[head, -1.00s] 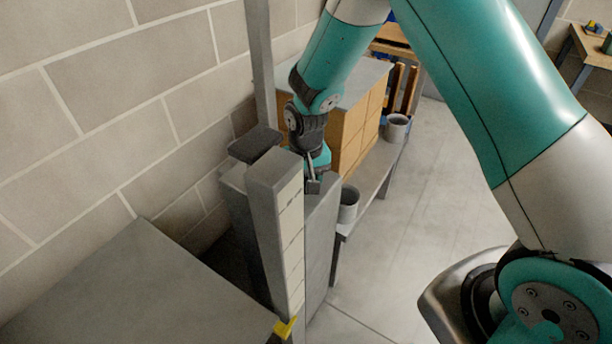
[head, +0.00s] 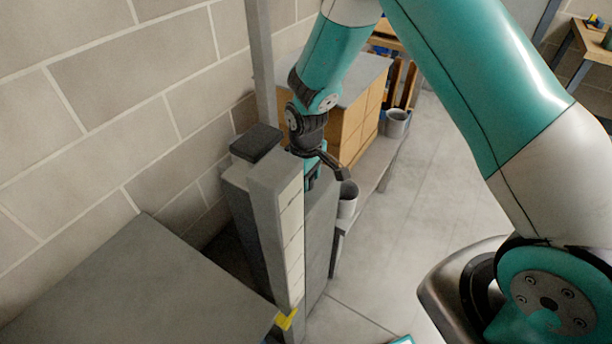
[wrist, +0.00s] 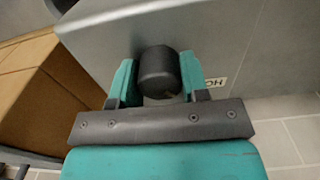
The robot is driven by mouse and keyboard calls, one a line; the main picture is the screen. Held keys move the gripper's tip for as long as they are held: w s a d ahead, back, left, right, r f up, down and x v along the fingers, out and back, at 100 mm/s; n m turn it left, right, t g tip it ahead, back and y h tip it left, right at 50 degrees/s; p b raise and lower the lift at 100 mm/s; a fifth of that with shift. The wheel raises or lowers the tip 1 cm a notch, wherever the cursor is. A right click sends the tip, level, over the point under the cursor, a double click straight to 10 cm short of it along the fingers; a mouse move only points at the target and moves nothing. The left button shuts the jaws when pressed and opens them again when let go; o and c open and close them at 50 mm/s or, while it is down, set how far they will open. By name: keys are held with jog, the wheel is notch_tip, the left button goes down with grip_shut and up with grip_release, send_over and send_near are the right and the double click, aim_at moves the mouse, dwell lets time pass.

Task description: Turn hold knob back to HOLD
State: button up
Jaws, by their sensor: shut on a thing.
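The hold knob (wrist: 158,72) is a dark, rounded knob on a grey metal panel (wrist: 240,35) in the wrist view. My gripper (wrist: 157,80) has one teal finger on each side of the knob and is shut on it. A white label (wrist: 213,83) with dark letters, partly cut off, sits on the panel just right of the right finger. The knob's pointer is not clear to me. In the head view my gripper (head: 312,178) is at the right face of the grey cabinet (head: 321,225), and the knob is hidden there.
A grey bench top (head: 140,285) lies at the lower left, beside a block wall. The floor at the right is open.

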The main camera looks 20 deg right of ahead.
dwell(0.5)
jog(key=o, duration=0.9)
notch_tip(320, 180, up, 18)
jog(key=shift+f+p, duration=0.25)
jog(key=shift+p, duration=0.1)
jog(key=s+a+r+y+p, duration=0.1)
jog(key=s+r+p, duration=0.1)
jog(key=s+r, duration=0.4)
jog(key=s+a+r+y+p, duration=0.1)
jog(key=s+r, duration=0.4)
jog(key=s, duration=0.5)
jog(key=s+a+r+y+p, duration=0.2)
jog(key=s+r+p, duration=0.1)
jog(key=s+r, duration=0.3)
jog(key=shift+s+a+r+p, duration=0.15)
jog(key=shift+s+p, duration=0.05)
jog(key=shift+s, duration=0.45)
jog(key=shift+s+a+r+p, duration=0.15)
jog(key=shift+s, duration=0.5)
